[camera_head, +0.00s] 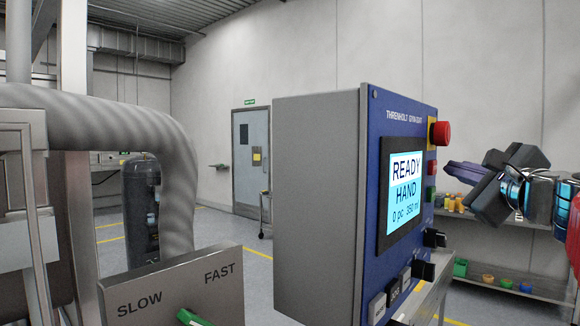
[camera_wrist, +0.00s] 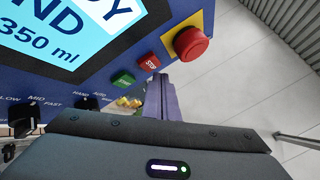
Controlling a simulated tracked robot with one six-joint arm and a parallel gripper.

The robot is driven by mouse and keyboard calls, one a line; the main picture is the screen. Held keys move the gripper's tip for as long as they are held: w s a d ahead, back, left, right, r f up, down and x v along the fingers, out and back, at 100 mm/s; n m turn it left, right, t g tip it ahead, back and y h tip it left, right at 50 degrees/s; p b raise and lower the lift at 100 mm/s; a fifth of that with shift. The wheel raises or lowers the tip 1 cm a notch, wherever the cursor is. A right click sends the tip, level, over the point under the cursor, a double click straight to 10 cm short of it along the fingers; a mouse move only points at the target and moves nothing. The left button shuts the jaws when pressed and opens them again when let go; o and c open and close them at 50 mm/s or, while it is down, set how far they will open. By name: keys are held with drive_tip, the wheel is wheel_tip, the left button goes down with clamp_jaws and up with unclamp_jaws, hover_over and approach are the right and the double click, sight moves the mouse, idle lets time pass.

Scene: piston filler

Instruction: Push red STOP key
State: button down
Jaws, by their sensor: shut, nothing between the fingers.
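The red STOP key (camera_head: 431,168) is on the blue front of the control panel, below a larger red mushroom button and above a green key. In the wrist view, the STOP key (camera_wrist: 150,63) shows its white label. My gripper (camera_head: 450,169) has shut, purple fingers and points at the panel from the right, level with the STOP key. A small gap seems to show between fingertips and key. In the wrist view, the gripper's fingertips (camera_wrist: 160,80) are just beside and below the key; I cannot tell contact for certain there.
The red mushroom button (camera_head: 440,133) on its yellow plate is close above. The green key (camera_head: 430,194) is close below. Black knobs (camera_head: 434,238) stick out lower on the panel. The screen (camera_head: 404,195) reads READY, HAND. A shelf with colored cups (camera_head: 505,283) stands behind.

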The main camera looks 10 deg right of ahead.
drive_tip(key=shift+s+d, duration=0.8)
drive_tip(key=shift+s, duration=0.2)
drive_tip(key=shift+s+d, duration=0.75)
drive_tip(key=shift+s, duration=0.25)
